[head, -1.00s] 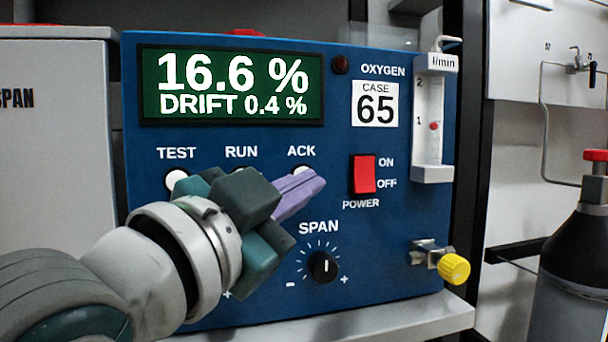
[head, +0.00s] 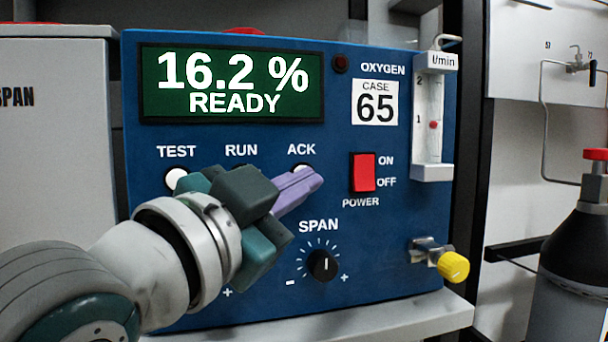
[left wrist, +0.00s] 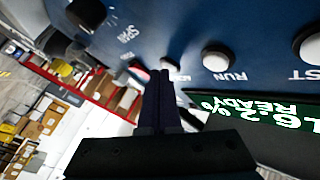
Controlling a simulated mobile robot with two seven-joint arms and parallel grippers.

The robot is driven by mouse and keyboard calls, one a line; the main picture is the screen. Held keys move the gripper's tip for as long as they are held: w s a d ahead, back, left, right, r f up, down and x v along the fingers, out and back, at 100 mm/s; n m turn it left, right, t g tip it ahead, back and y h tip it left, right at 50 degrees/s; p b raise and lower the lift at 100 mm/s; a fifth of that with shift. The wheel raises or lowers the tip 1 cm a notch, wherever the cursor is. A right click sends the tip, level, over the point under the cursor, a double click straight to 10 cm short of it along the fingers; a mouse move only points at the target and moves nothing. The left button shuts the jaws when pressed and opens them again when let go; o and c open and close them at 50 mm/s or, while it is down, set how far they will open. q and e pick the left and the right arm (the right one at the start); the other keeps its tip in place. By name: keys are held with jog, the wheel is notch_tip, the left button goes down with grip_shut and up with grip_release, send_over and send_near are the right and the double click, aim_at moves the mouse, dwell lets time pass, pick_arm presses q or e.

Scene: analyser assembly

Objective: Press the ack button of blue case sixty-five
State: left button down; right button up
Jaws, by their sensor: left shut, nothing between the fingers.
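The blue case 65 (head: 390,240) fills the middle of the head view, its green display (head: 232,85) reading 16.2 % and READY. The white ACK button (head: 300,168) is under its label, mostly hidden behind my left gripper's purple fingers. My left gripper (head: 316,180) is shut and empty, its fingertips at or just in front of the ACK button; contact cannot be told. In the left wrist view the shut fingers (left wrist: 160,80) point at the ACK button (left wrist: 169,66), with the RUN button (left wrist: 218,57) beside it. My right gripper is not in view.
The white TEST button (head: 177,179) is left of my gripper; RUN is hidden behind it in the head view. The red power switch (head: 364,173), SPAN knob (head: 322,265) and yellow-knobbed valve (head: 453,267) are nearby. A grey case (head: 55,180) stands left, a gas cylinder (head: 575,250) right.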

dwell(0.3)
pick_arm(q)
jog(key=shift+s+d+p, duration=0.2)
jog(key=shift+s+p, duration=0.45)
jog(key=shift+s, duration=0.15)
jog(key=s+p, duration=0.1)
jog(key=s, duration=0.1)
jog(key=s+d+p, duration=0.1)
jog(key=s, duration=0.1)
jog(key=shift+s+d, duration=0.15)
jog(key=shift+s, duration=0.25)
